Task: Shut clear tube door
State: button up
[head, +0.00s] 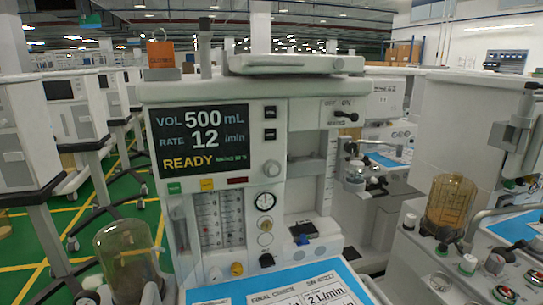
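A cart with a lit screen (200,140) stands in front of me in the head view. Below the screen is a panel of flow tubes (218,220) with red and dark markings. A narrow, see-through panel (179,225) stands at the left side of the tubes, looks like the clear tube door, and appears swung out from them. Its exact angle is hard to tell. My gripper is not in view.
A work surface with blue-edged cards (290,288) lies at the bottom. A clear dome (124,255) stands at lower left, and an amber bellows (450,203) on the right cart. Green floor (125,207) shows between carts at left.

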aim_at(161, 273)
jog(key=j+z, duration=0.1)
jog(key=j, duration=0.55)
jog(key=j+z, duration=0.1)
jog(key=j, duration=0.55)
jog(key=k+j+z, duration=0.1)
jog(key=j, duration=0.5)
jog(key=k+j, duration=0.1)
jog(key=j, duration=0.55)
jog(key=k+j+z, duration=0.15)
jog(key=j, duration=0.5)
jog(key=j+z, duration=0.15)
jog(key=j, duration=0.5)
